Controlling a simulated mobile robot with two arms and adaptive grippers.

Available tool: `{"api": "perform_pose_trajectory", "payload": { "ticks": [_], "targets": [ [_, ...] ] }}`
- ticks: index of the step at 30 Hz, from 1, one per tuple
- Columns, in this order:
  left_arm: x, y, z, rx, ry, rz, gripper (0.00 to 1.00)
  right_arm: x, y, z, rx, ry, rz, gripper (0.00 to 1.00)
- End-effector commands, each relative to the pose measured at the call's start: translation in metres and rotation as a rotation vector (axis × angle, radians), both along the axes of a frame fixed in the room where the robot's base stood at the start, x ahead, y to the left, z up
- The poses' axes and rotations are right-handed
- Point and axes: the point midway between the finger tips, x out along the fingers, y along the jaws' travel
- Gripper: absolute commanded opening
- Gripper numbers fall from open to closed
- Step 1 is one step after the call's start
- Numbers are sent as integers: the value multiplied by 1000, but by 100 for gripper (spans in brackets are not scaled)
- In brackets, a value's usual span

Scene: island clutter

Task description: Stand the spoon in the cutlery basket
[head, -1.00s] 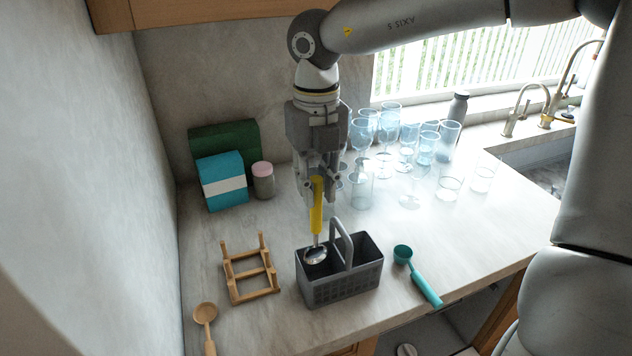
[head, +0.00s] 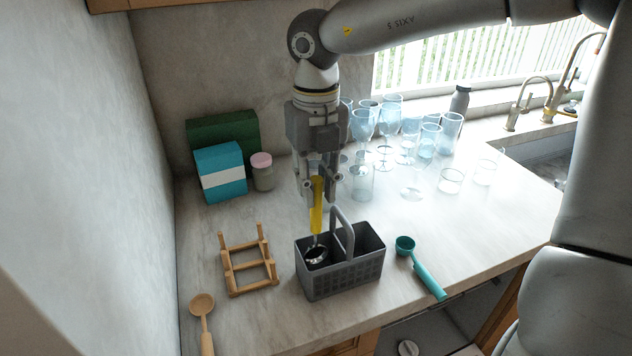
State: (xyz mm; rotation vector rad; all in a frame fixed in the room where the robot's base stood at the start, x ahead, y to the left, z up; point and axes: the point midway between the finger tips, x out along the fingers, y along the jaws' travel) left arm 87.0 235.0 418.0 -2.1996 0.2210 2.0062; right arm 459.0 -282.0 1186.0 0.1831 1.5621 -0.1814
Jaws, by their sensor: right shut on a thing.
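The spoon (head: 317,207) has a yellow handle and a shiny metal bowl. My right gripper (head: 319,185) is shut on the top of its handle and holds it upright, bowl down. The bowl is over or in the left compartment of the grey cutlery basket (head: 342,277); I cannot tell whether it touches the bottom. The basket stands near the counter's front edge, with its arched handle just right of the spoon. My left gripper is not in view.
A wooden rack (head: 249,263) and a wooden spoon (head: 204,318) lie left of the basket. A teal scoop (head: 425,275) lies right of it. Several glasses (head: 389,130) stand behind. Boxes (head: 221,174) and a pink-lidded jar (head: 262,172) stand at the back left.

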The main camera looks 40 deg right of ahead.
Motion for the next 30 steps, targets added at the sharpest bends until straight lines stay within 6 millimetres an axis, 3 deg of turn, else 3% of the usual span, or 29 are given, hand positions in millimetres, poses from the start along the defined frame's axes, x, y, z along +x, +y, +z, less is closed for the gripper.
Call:
{"api": "perform_pose_trajectory", "payload": {
  "ticks": [17,18,23,30],
  "targets": [
    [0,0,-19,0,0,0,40,0,0,-19,0,0,0,0],
    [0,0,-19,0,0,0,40,0,0,-19,0,-1,0,22],
    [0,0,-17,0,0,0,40,0,0,-17,0,0,0,43],
    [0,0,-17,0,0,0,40,0,0,-18,0,0,0,46]
  ]
}}
